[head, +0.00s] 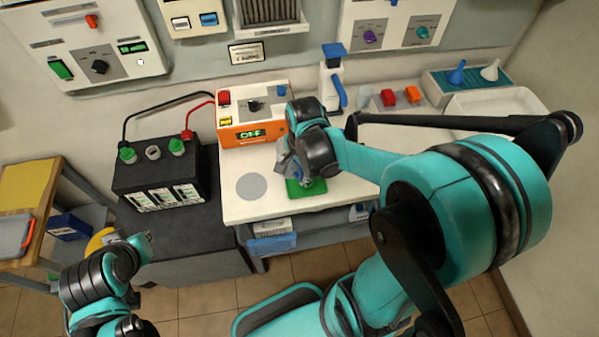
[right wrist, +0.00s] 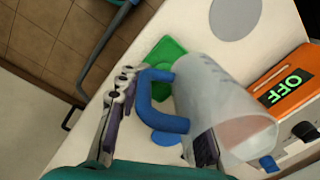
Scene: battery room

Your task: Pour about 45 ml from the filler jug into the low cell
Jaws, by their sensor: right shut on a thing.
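The filler jug (right wrist: 220,95) is translucent with a blue handle (right wrist: 150,100). It appears tilted across the right wrist view, beside the green mat (right wrist: 165,58). My right gripper (right wrist: 160,125) is shut on the jug's handle. In the head view my right gripper (head: 296,152) is above the green mat (head: 310,188), and the arm hides part of the jug. The black battery (head: 160,180) stands left of it, with two green caps and an uncapped middle opening (head: 152,152). I cannot tell which cell is low. My left gripper (head: 142,244) is at lower left, its fingers unclear.
A grey disc (head: 251,186) lies left of the green mat.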

